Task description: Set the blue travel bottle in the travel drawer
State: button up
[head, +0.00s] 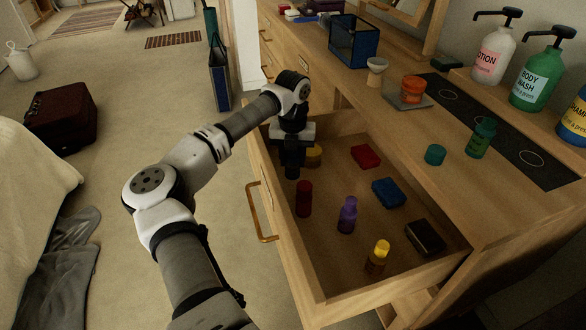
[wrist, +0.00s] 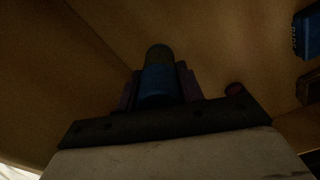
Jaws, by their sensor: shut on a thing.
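My gripper (head: 292,158) points down inside the open travel drawer (head: 325,278), near its far left end. In the wrist view my gripper (wrist: 158,88) is shut on the blue travel bottle (wrist: 158,82), with one finger on each side. The bottle has a blue body and a darker rounded end. In the head view the bottle is dark and hard to tell from the fingers. I cannot tell whether it touches the drawer floor.
In the drawer stand a red bottle (head: 303,198) close by, a purple bottle (head: 347,215), a yellow-capped bottle (head: 377,257) and a yellow jar (head: 313,156) beside my gripper. Red (head: 365,156), blue (head: 388,192) and black (head: 425,237) boxes lie to the right. Bare floor shows between them.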

aim_at(293, 169)
jog(key=shift+f, duration=2.15)
jog(key=shift+f, duration=0.1)
jog(key=o, duration=1)
notch_tip(293, 169, up, 12)
jog(key=shift+r+b, duration=0.1)
jog(key=shift+b, duration=0.3)
